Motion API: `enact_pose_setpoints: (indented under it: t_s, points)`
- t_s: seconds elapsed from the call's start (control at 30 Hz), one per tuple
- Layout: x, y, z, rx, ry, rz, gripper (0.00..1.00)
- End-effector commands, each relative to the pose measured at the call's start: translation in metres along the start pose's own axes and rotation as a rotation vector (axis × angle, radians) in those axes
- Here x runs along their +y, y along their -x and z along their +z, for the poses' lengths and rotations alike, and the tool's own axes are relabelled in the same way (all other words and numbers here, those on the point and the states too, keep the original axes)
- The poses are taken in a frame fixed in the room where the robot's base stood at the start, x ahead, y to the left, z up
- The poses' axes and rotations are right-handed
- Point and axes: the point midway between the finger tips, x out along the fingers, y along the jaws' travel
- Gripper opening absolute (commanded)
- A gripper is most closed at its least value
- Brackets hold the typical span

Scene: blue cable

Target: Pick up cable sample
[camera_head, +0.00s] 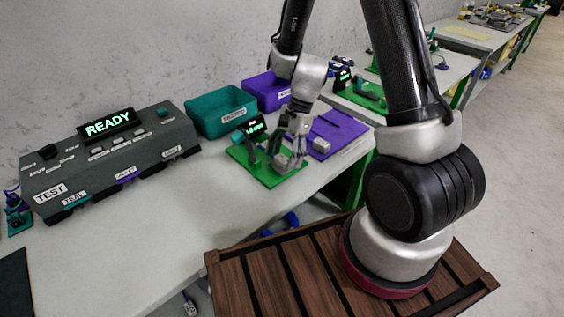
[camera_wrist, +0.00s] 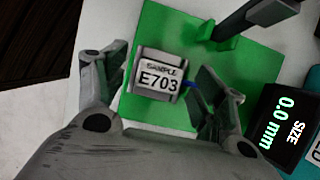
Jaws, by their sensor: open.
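The cable sample (camera_wrist: 158,78) is a light grey block labelled "SAMPLE E703" with a bit of blue cable at its right side. It lies on a green plate (camera_wrist: 160,25). In the wrist view my gripper (camera_wrist: 172,88) is open, with one finger on each side of the sample. I cannot tell whether either finger touches it. In the head view my gripper (camera_head: 290,145) is over the green plate (camera_head: 285,185), and the grey sample (camera_head: 283,161) shows just below it, partly hidden by the fingers.
A size display (camera_wrist: 280,120) reading 0.0 mm stands at the plate's edge, and a dark arm-like part (camera_wrist: 250,18) is mounted on the plate. A purple plate (camera_head: 338,132), teal bin (camera_head: 215,110), purple bin (camera_head: 262,92) and test box reading READY (camera_head: 105,150) are nearby. The front table surface (camera_head: 150,230) is clear.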

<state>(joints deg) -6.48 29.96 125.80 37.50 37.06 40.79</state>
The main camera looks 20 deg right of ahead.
Motion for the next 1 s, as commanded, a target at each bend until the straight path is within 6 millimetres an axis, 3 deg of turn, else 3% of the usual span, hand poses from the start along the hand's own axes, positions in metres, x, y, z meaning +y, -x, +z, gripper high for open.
enact_pose_setpoints:
  t_s: [0.13, 0.4, 0.77, 1.0]
  points:
    - [0.000, 0.000, 0.000, 0.000, 0.000, 0.000, 0.68]
    - [0.000, 0.001, 0.000, 0.000, 0.000, 0.000, 0.19]
    - [-0.001, 0.008, 0.003, 0.000, 0.000, -0.003, 0.15]
    - [-0.001, 0.053, 0.021, 0.002, 0.003, -0.006, 0.15]
